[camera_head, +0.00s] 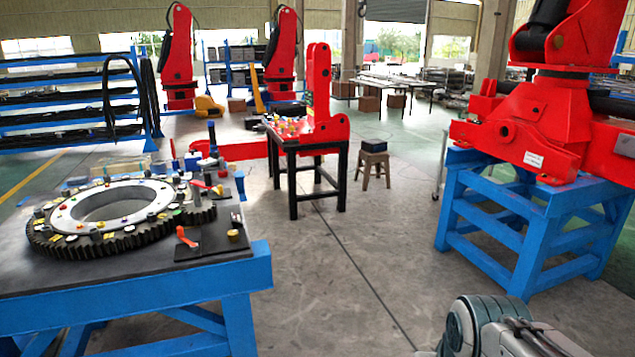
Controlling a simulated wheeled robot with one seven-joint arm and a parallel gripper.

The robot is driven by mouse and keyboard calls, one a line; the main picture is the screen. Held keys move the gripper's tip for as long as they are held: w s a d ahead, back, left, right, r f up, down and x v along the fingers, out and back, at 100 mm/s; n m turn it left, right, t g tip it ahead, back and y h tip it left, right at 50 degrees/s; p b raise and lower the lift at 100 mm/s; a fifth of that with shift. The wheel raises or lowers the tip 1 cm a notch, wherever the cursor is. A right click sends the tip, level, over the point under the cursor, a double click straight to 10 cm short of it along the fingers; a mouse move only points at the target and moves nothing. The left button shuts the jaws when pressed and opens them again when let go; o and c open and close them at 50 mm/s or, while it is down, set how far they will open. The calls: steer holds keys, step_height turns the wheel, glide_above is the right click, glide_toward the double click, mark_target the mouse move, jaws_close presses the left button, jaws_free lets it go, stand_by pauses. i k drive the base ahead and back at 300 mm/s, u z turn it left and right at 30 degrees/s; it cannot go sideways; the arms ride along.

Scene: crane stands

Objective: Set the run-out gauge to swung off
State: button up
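A large dark ring gear (122,212) lies flat on a black-topped blue bench at the left, with small coloured pieces on its pale inner ring. A small upright post (212,140) stands behind the gear's right side; a red arm (208,186) lies low in front of it. A red lever (187,238) and a yellow knob (233,233) sit on a dark plate at the bench's near right corner. I cannot tell surely which of these is the run-out gauge, nor read its setting. Part of my arm shows at the lower right; my gripper's fingers are not in view.
A blue stand (520,235) with a big red crane part (545,125) fills the right. A dark table (313,148) with a red upright and a wooden stool (374,165) stand farther back. The grey floor (340,290) between bench and stand is clear.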

mark_target(204, 164)
steer(key=i, duration=1.3)
steer(key=u, duration=0.9)
steer(key=i, duration=1.2)
steer(key=u, duration=0.5)
